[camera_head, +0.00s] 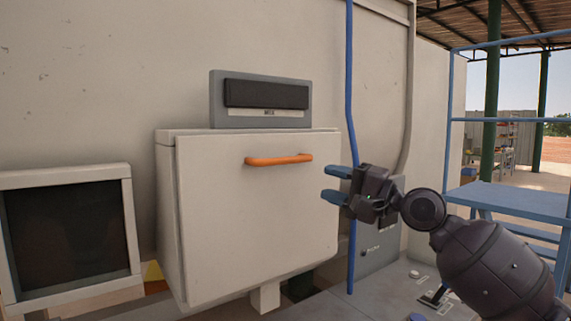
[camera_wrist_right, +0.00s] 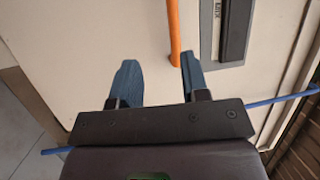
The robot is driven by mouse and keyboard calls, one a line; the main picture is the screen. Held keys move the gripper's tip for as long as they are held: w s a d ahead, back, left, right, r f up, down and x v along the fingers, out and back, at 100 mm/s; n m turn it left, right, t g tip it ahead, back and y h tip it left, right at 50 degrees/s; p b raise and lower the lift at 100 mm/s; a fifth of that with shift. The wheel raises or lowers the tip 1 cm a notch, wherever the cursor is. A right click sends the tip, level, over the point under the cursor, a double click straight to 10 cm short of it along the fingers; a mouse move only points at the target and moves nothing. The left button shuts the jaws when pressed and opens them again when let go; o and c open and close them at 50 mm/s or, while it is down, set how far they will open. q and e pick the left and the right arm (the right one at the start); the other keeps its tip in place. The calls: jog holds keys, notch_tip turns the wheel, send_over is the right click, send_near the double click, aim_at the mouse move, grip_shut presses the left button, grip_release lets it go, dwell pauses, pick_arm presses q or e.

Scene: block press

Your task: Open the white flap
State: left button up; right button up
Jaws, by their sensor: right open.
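The white flap (camera_head: 250,215) is a boxy panel on the wall and looks shut. An orange handle (camera_head: 278,159) runs across its upper front. My right gripper (camera_head: 334,184) is open and empty, just right of the flap, with its blue fingers pointing left toward the handle but apart from it. In the right wrist view the flap (camera_wrist_right: 100,35) fills much of the background. The handle (camera_wrist_right: 173,35) ends near the gap between my open fingers (camera_wrist_right: 158,78), closer to the right finger. My left gripper is not in view.
A grey unit with a dark slot (camera_head: 265,95) sits just above the flap. A dark-screened box (camera_head: 65,240) stands at left. A blue pipe (camera_head: 350,90) runs down the wall near my right gripper. A grey console (camera_head: 410,280) lies below, and blue shelving (camera_head: 515,200) stands at right.

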aim_at(289, 162)
jog(key=x, duration=0.3)
jog(key=r+x, duration=0.1)
jog(key=x, duration=0.3)
jog(key=r+x, duration=0.1)
jog(key=x, duration=0.3)
jog(key=shift+s, duration=0.2)
grip_shut()
